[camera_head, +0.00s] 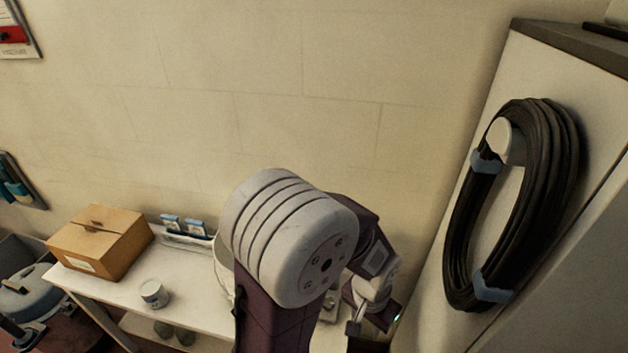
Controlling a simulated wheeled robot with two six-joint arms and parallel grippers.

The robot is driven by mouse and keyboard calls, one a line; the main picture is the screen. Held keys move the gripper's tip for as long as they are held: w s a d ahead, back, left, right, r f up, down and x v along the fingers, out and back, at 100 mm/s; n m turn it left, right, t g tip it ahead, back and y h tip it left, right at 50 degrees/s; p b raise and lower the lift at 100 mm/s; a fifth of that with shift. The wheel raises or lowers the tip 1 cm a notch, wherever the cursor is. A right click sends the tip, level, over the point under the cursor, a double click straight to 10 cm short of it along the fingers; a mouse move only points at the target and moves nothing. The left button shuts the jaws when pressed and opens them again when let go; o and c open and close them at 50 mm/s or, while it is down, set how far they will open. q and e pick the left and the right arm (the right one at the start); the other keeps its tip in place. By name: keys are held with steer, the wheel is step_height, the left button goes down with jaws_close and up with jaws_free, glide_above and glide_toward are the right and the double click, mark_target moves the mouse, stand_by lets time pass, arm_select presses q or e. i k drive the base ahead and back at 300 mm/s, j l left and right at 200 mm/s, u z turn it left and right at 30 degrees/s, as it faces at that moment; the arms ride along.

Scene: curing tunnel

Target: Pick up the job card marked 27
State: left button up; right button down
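Two small blue-and-white cards stand in a low white holder (187,242) at the back of a white table, against the wall. They are the left card (171,222) and the right card (195,227). Their markings are too small to read, so I cannot tell whether either is marked 27. My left gripper (357,325) shows small at the lower middle, beyond my large arm joint, well to the right of the cards. Its fingers are partly hidden and I cannot tell whether they are open. My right gripper is not in view.
A cardboard box (100,243) stands left of the holder on the white table (200,290). A small white pot (154,293) is near the front edge. A pale round container (222,262) is partly behind my arm. A cabinet with a black hose coil (535,200) stands at right.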

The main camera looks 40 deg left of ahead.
mark_target(196, 229)
steer(key=u, duration=2.6)
steer(key=i+j, duration=0.15)
steer(key=j, duration=0.2)
steer(key=i+j, duration=0.15)
steer(key=j, duration=0.15)
steer(key=i+j+u, duration=0.1)
steer(key=j, duration=0.25)
steer(key=i+j, duration=0.2)
steer(key=i, duration=0.35)
steer(key=i+j+u, duration=0.1)
steer(key=i, duration=0.5)
